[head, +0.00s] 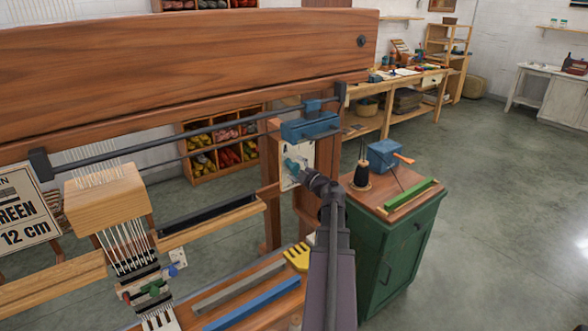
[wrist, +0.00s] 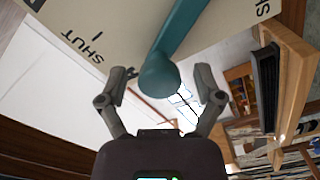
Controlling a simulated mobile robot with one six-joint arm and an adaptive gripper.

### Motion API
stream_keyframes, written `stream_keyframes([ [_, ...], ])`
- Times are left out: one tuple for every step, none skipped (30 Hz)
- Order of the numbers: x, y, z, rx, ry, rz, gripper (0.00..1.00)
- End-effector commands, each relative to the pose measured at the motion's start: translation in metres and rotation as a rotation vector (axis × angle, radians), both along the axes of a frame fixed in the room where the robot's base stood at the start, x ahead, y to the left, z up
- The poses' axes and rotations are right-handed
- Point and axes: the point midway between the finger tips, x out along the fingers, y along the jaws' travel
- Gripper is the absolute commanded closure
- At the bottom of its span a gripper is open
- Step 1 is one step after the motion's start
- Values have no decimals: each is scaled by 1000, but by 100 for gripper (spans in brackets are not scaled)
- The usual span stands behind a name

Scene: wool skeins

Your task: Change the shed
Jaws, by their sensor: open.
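A teal lever with a round knob (wrist: 158,75) shows in the wrist view, in front of a pale plate (wrist: 92,18) with the word SHUT, a short mark and cut-off letters. My gripper (wrist: 164,75) is open, with a finger on each side of the knob; the fingers look apart from it. In the head view the teal lever (head: 292,165) sits on the plate (head: 309,155) on the loom's right post, and my gripper (head: 313,178) is right at it, partly hiding it. White warp threads (head: 122,248) run below a wooden block (head: 105,195) at the left.
The loom's thick top beam (head: 180,55) and dark rails (head: 200,135) lie above and left of my arm. A blue slider (head: 308,128) sits above the plate. A green cabinet (head: 395,255) with tools stands close at the right. Open floor (head: 500,200) lies beyond.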

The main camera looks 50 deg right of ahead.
Motion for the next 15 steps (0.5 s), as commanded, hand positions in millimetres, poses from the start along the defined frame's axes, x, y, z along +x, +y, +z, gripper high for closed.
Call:
stream_keyframes([
  [-4,1,0,0,0,-1,16],
  [-6,2,0,0,0,-1,16],
  [-10,3,0,0,0,-2,16],
  [-13,4,0,0,0,-2,16],
  [-16,4,0,0,0,-2,16],
  [-20,6,0,0,0,-2,16],
  [-25,7,0,0,0,-2,16],
  [-29,8,0,0,0,-2,16],
  [-35,9,0,0,0,-2,16],
  [-40,10,0,0,0,-4,16],
  [-44,11,0,0,0,-4,16],
  [-51,13,0,0,0,-4,16],
  [-55,15,0,0,0,-2,16],
  [-60,16,0,0,0,-4,16],
  [-67,17,0,0,0,-4,16],
])
